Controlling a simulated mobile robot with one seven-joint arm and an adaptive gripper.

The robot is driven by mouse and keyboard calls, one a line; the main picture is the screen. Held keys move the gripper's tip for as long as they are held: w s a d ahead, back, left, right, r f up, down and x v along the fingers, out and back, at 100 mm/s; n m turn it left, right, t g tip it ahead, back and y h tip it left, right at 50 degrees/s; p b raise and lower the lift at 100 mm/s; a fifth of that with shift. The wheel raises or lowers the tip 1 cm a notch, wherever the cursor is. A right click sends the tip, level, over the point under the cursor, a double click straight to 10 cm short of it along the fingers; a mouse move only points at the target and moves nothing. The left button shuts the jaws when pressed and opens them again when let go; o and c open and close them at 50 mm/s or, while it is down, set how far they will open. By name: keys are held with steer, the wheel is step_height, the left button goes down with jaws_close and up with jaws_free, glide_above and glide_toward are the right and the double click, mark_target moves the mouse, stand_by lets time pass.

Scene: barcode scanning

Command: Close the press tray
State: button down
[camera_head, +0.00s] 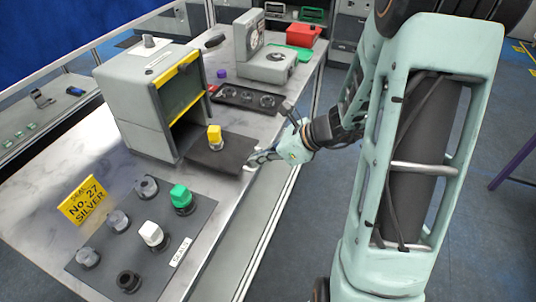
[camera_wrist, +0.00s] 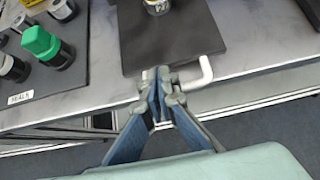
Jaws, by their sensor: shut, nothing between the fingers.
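The press (camera_head: 155,95) is a grey box with a yellow-framed front opening, standing on the metal table. Its dark tray (camera_head: 222,152) sticks out of the opening toward the table's front edge. A yellow-topped piece (camera_head: 214,137) stands on the tray; its lower part shows at the top of the wrist view (camera_wrist: 158,6). A white bar handle (camera_wrist: 205,74) is on the tray's front edge. My gripper (camera_head: 254,157) is shut at that front edge, and in the wrist view its fingertips (camera_wrist: 160,76) are beside the handle's left part. I cannot tell whether they touch it.
A dark seal board (camera_head: 200,222) with several green, white and grey-topped stamps lies left of the tray. A yellow sign (camera_head: 83,200) stands behind it. A black holder (camera_head: 248,99), a grey machine (camera_head: 262,55) and a red box (camera_head: 303,34) are farther back.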

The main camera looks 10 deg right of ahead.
mark_target(194, 144)
steer(key=shift+w+a+f, duration=0.2)
steer(key=shift+a+f, duration=0.05)
steer(key=w+a, duration=0.3)
steer(key=a, duration=0.2)
steer(key=w+a, duration=0.4)
steer(key=w+a+b, duration=0.1)
steer(key=w+a, duration=0.2)
steer(key=a, duration=0.2)
steer(key=shift+w+a, duration=0.3)
steer(key=shift+d+r, duration=0.1)
